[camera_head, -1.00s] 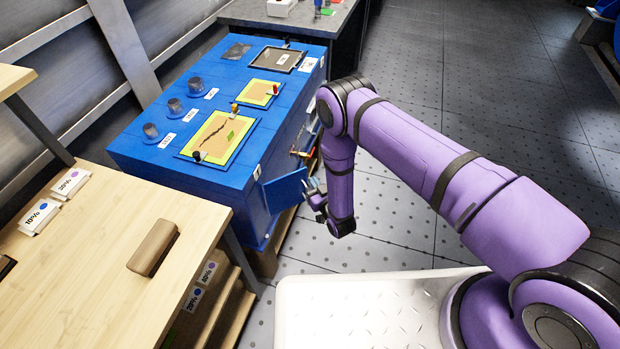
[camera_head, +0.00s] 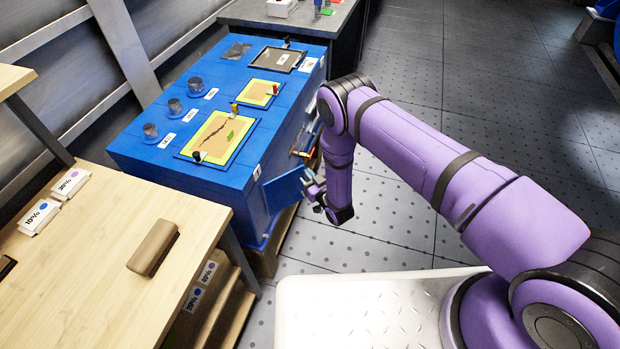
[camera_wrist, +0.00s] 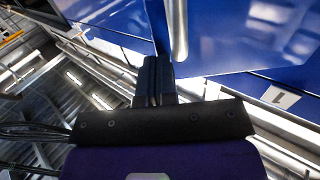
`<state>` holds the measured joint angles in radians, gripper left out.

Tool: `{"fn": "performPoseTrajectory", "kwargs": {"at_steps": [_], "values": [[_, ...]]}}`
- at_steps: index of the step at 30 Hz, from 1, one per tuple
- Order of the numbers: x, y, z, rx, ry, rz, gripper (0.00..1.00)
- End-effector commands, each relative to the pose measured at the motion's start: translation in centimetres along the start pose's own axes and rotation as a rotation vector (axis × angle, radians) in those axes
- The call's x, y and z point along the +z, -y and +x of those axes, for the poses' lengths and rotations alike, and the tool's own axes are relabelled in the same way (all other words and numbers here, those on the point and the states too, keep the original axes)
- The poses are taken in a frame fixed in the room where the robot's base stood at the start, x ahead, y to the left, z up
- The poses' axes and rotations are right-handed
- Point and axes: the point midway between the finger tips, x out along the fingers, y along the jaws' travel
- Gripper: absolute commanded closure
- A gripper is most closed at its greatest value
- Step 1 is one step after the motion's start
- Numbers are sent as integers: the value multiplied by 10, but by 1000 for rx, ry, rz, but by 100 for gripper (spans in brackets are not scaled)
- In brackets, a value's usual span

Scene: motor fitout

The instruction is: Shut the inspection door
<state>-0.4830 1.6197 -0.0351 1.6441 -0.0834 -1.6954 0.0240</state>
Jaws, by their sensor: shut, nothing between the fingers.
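The inspection door (camera_head: 285,190) is a blue panel that stands open from the side of the blue cabinet (camera_head: 180,178), swung out toward my arm. My gripper (camera_head: 308,181) is right beside the door's free edge in the head view; whether it touches the door I cannot tell there. In the wrist view, my gripper (camera_wrist: 157,62) has its dark fingers together and empty. A large blue panel, likely the door (camera_wrist: 235,30), fills the upper right there, close to the fingertips, with a pale rounded bar along its edge.
A wooden bench (camera_head: 90,270) with a brown block (camera_head: 152,247) stands at the left front. Small handles (camera_head: 302,154) stick out from the cabinet side behind the door. The floor (camera_head: 400,225) right of the cabinet is clear.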

Motion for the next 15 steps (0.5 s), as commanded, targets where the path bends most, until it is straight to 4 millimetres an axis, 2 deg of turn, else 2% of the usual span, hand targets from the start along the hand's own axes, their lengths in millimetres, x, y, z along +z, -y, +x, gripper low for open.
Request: {"fn": "performPoseTrajectory", "kwargs": {"at_steps": [7,15], "values": [[0,-5,31,-184,-3,-2,100],[0,0,67,-410,-3,-3,100]]}}
